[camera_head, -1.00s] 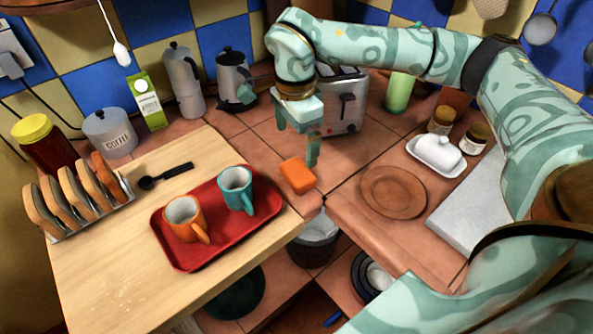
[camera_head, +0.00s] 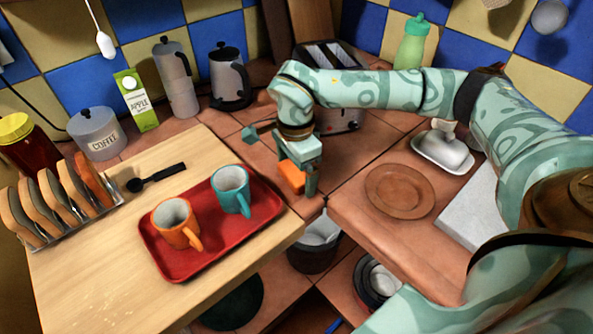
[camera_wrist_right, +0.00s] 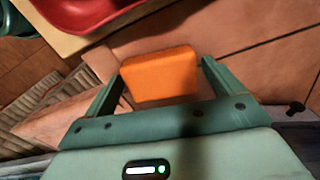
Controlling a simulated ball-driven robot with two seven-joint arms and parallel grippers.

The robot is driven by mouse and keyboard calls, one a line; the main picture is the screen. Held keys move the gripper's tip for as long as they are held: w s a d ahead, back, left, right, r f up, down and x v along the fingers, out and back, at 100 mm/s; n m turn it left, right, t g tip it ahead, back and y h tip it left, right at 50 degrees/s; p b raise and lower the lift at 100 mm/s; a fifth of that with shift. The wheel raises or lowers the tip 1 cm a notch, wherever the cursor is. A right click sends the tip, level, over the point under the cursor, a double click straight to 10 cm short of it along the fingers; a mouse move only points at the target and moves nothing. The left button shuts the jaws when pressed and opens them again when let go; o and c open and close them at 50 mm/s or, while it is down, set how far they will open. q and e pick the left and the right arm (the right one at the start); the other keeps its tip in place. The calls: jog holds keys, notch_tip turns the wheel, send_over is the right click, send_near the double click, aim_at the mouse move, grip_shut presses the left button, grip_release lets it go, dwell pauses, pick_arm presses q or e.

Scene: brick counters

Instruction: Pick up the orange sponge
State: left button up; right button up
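The orange sponge (camera_head: 291,177) lies on the tiled counter, just right of the wooden board, partly hidden by my right gripper (camera_head: 296,179). In the right wrist view the sponge (camera_wrist_right: 161,75) sits between the two spread fingers of my right gripper (camera_wrist_right: 163,72). The fingers are open, one on each side of it. I cannot tell whether either finger touches it. My left gripper is not in view.
A red tray (camera_head: 178,262) with an orange mug (camera_head: 174,222) and a teal mug (camera_head: 231,189) is on the wooden board at left. A toaster (camera_head: 343,117) stands behind the gripper. A brown plate (camera_head: 400,191) is to the right. A gap with a bin (camera_head: 314,252) opens in front.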

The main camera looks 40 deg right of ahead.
aim_at(296, 172)
jog(key=c, duration=0.7)
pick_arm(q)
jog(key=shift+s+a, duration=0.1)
pick_arm(e)
jog(key=shift+r, duration=0.25)
jog(key=r, duration=0.1)
jog(key=r+p, duration=0.2)
jog(key=r, duration=0.1)
jog(key=shift+s+a, duration=0.1)
jog(key=shift+s, duration=0.15)
jog(key=s+r+p, duration=0.1)
jog(key=r, duration=0.1)
jog(key=s+a+r+p, duration=0.1)
jog(key=s+r, duration=0.1)
jog(key=shift+s, duration=0.1)
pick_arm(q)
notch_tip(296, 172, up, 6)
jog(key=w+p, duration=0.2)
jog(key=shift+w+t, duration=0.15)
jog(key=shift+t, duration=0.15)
pick_arm(e)
jog(key=s+a+r, duration=0.3)
jog(key=s+r, duration=0.1)
jog(key=s, duration=0.5)
jog(key=shift+s+r, duration=0.25)
jog(key=shift+s, duration=0.05)
